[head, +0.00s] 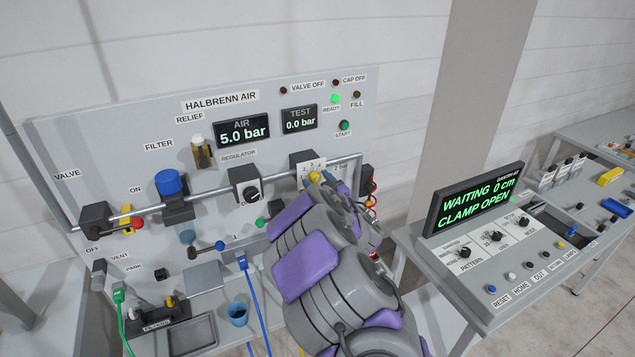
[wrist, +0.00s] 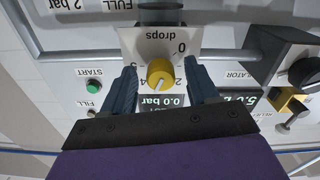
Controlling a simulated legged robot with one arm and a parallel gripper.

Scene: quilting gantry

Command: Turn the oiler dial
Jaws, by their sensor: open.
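The oiler dial (wrist: 160,73) is a round yellow knob on a pale plate (wrist: 137,42) marked "drops" with numbers around it. A pale pointer line shows on its face, toward the lower left in the wrist view. My gripper (wrist: 160,82) is open, with one dark finger on each side of the knob and visible gaps between. I cannot tell how deep the fingertips reach along the knob. In the head view the yellow dial (head: 315,177) shows just above my arm, which hides most of the gripper.
The regulator knob (head: 251,193) and a grey pipe (head: 215,191) are left of the dial in the head view. The green START button (head: 344,125) is above right. A control desk (head: 410,238) with a "WAITING 0 cm, CLAMP OPEN" display (head: 478,199) stands at right.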

